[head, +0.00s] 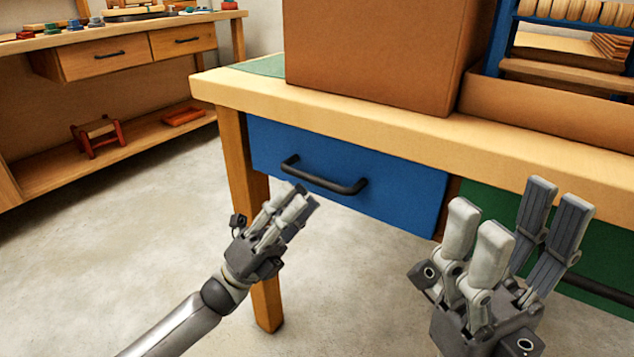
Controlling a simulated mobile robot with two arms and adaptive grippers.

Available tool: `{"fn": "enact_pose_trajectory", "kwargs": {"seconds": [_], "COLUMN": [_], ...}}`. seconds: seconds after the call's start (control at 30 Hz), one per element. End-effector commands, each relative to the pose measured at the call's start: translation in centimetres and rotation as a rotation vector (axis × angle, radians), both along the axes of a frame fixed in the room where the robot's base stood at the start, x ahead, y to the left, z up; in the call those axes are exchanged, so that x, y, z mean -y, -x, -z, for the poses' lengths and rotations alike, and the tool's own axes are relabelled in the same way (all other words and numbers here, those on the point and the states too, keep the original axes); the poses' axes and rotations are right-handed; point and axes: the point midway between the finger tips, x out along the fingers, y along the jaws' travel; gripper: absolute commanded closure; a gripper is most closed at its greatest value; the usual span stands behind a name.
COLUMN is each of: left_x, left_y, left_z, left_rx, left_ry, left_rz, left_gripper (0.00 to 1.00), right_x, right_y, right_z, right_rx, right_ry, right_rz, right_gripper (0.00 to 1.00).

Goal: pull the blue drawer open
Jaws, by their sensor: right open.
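The blue drawer (400,194) sits under the near edge of the wooden table and looks shut, its front in line with the frame. Its dark bar handle (325,180) runs across the left part of the front. My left gripper (296,203) is just below the handle in the picture, pointing up and right. Its fingers overlap in this view, so I cannot tell whether they are parted, and contact with the handle is not clear. My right gripper (516,228) is open and empty, fingers up, in front of the green drawer (480,205).
A large brown box (375,55) stands on the table (225,90) above the blue drawer. A blue rack with wooden pieces is at right. The table leg (245,190) stands left of the drawer. Another workbench (100,45) is at back left. The floor between is clear.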

Motion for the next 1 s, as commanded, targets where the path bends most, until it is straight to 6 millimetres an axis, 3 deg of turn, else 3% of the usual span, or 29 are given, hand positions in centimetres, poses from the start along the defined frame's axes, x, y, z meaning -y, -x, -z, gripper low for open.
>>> {"fn": "enact_pose_trajectory", "kwargs": {"seconds": [0.3, 0.67, 0.83, 1.0], "left_x": [2.8, 3.2, 3.1, 3.1], "left_y": [-0.9, -1.0, -1.0, -1.0], "left_z": [-3.4, -3.9, -3.9, -3.9], "left_rx": [0.001, -0.002, -0.002, -0.002], "left_ry": [0.002, -0.001, -0.001, -0.001], "left_rz": [0.001, 0.0, 0.0, 0.0], "left_gripper": [0.79, 0.79, 0.98, 1.0], "right_x": [-0.1, -0.1, -0.1, -0.1], "right_y": [0.1, -0.1, 0.0, 0.0], "right_z": [-0.3, -0.4, -0.4, -0.4], "right_rx": [0.029, 0.027, 0.028, 0.03], "right_ry": [0.003, 0.004, 0.004, 0.004], "right_rz": [0.002, 0.002, 0.002, 0.002], "right_gripper": [0.42, 0.42, 0.42, 0.42]}}
